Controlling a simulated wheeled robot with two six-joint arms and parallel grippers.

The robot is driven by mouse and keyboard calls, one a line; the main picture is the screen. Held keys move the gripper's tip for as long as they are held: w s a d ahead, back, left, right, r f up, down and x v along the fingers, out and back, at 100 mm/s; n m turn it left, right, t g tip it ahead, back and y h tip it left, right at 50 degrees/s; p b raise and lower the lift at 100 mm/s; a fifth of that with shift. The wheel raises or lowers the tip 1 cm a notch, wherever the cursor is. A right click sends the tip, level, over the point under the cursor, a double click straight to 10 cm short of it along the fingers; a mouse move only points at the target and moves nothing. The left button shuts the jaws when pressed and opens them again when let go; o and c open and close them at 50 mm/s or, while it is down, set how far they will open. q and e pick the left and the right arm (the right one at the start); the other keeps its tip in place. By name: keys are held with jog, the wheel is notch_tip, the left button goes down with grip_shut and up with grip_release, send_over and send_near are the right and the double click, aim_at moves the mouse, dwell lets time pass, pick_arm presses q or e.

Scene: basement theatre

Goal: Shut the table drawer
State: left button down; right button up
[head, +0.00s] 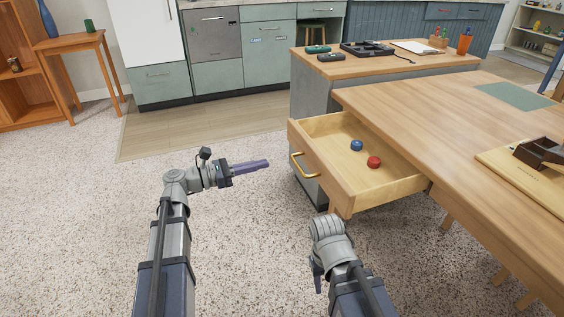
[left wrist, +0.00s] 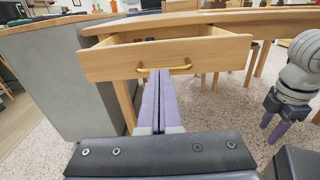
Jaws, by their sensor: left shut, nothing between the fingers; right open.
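The table drawer (head: 318,172) is pulled well out from under the wooden table (head: 430,115). Its front has a gold handle (head: 303,167). A blue round piece (head: 357,145) and a red one (head: 374,162) lie inside it. My left gripper (head: 268,163) is shut and empty, pointing at the drawer front with a small gap in the head view. In the left wrist view its fingers (left wrist: 160,75) overlap the handle (left wrist: 178,69) on the drawer front (left wrist: 215,57); contact cannot be told there. My right gripper (left wrist: 275,126) is open and empty, pointing down right of the drawer.
A grey-sided counter (head: 315,95) with a wooden top stands beyond the drawer, close to its far side. A board (head: 500,160) with a dark object lies on the table at right. Speckled floor (head: 245,215) in front of the drawer is clear.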

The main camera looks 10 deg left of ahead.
aim_at(311, 153)
pick_arm(q)
jog(key=x, duration=1.3)
jog(key=shift+d, duration=0.1)
jog(key=shift+w, duration=0.1)
jog(key=x, duration=2.4)
jog(key=shift+r, duration=0.15)
jog(key=shift+d, duration=0.25)
pick_arm(e)
jog(key=shift+a, duration=0.1)
pick_arm(q)
jog(key=shift+w+d+r, duration=0.1)
jog(key=shift+w, duration=0.05)
jog(key=shift+a, duration=0.25)
jog(key=v, duration=1.4)
jog(key=shift+s+a, duration=0.1)
jog(key=shift+s, duration=0.15)
pick_arm(e)
jog(key=shift+w+a, duration=0.1)
jog(key=shift+a, duration=0.6)
